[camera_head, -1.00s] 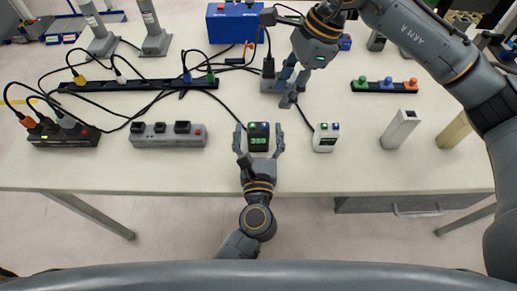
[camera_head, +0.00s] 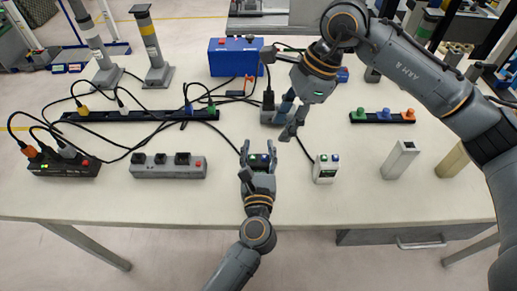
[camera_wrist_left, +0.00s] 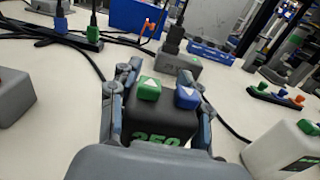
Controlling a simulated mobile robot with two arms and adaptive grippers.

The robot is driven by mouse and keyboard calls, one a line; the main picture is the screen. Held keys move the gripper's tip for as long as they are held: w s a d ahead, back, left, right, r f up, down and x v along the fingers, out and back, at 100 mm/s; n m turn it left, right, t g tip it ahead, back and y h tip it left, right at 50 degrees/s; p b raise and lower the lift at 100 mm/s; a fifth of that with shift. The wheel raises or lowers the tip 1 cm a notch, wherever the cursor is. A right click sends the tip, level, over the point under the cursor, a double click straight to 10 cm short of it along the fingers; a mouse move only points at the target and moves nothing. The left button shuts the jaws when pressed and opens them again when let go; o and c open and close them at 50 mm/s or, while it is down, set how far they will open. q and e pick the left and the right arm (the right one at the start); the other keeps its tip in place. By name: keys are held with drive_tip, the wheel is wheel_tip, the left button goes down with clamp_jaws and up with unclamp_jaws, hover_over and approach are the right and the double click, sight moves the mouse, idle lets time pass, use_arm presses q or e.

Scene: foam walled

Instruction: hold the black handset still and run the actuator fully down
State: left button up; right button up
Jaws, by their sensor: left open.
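The black handset (camera_wrist_left: 160,115) stands on the table with a green button (camera_wrist_left: 149,88) and a blue button (camera_wrist_left: 187,97), each with a white triangle. Green digits show low on its front, partly cut off by my gripper. My left gripper (camera_head: 258,150) is open, its fingers on either side of the handset; in the left wrist view they are close to its sides. My right gripper (camera_head: 289,130) hangs over the table by a grey box; its fingers overlap and their opening is unclear. Two grey columns (camera_head: 152,45) stand at the back left; I cannot tell which is the actuator.
A white handset (camera_head: 325,168) stands right of the black one. Power strips (camera_head: 168,166) and loose cables lie to the left. A blue box (camera_head: 235,57) and a grey box (camera_head: 275,113) with a plug are behind. The front table strip is clear.

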idle(0.9)
clamp_jaws()
idle(1.2)
